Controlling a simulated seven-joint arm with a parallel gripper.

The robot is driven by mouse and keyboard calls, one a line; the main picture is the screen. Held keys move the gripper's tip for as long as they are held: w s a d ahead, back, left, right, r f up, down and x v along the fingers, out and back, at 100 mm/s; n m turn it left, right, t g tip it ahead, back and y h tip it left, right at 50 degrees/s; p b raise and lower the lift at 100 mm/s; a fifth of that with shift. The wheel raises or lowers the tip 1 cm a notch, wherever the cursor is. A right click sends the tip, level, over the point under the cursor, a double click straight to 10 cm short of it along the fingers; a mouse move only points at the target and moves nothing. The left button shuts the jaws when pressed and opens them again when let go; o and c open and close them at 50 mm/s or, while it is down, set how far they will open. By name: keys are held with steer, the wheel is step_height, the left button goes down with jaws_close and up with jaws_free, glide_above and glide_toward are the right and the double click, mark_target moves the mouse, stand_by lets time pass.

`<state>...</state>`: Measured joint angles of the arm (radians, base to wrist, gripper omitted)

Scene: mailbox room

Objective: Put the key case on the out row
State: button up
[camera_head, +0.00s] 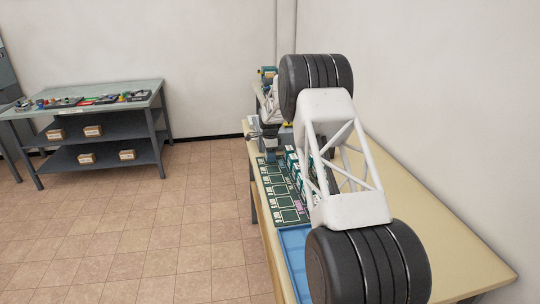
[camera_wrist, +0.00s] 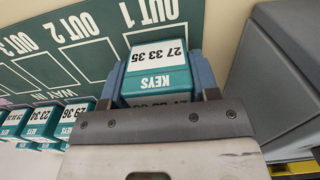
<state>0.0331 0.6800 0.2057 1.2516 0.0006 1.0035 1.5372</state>
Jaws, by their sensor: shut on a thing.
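A teal and white key case (camera_wrist: 158,54) marked "KEYS 27 33 35" is between the blue fingers of my gripper (camera_wrist: 158,78) in the wrist view. My gripper is shut on it. The case is at the outlined OUT 1 space of the green mat (camera_wrist: 30,84) and covers part of that outline. I cannot tell whether it touches the mat. OUT 2 and OUT 3 spaces lie to its left and look empty. In the head view the mat (camera_head: 289,215) lies on the table, and my arm hides much of it.
Several other key cases (camera_wrist: 73,113) stand beside the WAY IN row at left in the wrist view. A grey box-like thing (camera_wrist: 285,55) is close on the right. In the head view a blue tray (camera_head: 291,246) lies in front of the mat, on the pale table (camera_head: 440,235).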

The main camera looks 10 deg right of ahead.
steer(key=shift+f, duration=0.2)
steer(key=o, duration=1)
steer(key=shift+c, duration=0.2)
steer(key=shift+r, duration=0.2)
step_height(320, 180, up, 12)
stand_by(0.5)
